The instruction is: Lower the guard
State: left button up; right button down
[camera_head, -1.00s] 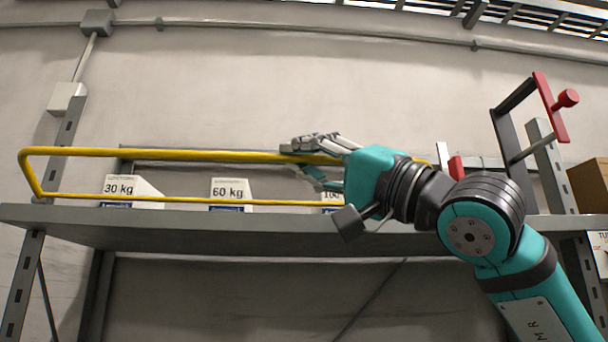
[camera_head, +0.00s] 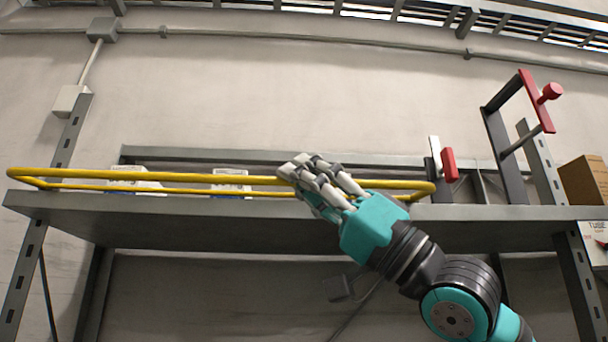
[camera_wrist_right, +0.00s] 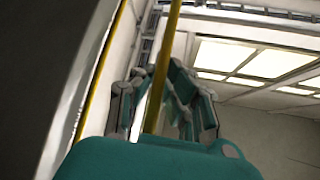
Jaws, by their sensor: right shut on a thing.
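The guard (camera_head: 120,174) is a long yellow tubular frame along the front of a grey shelf (camera_head: 150,215). In the head view its front rail is tilted outward and low, just above the shelf edge, close to its rear rail. My right gripper (camera_head: 300,178) is shut on the front rail, right of its middle, with the arm coming up from the lower right. In the right wrist view the yellow rail (camera_wrist_right: 163,75) runs between the fingers of the gripper (camera_wrist_right: 160,92). My left gripper is not in view.
White weight-marked boxes (camera_head: 232,185) stand on the shelf behind the guard, partly hidden by it. A red-handled lever (camera_head: 537,100) on a dark frame and a smaller red handle (camera_head: 449,164) stand at the right. A cardboard box (camera_head: 585,180) is at the far right.

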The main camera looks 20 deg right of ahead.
jog(key=shift+w+f, duration=0.1)
dwell(0.4)
jog(key=c, duration=1.4)
grip_release()
jog(key=v, duration=1.2)
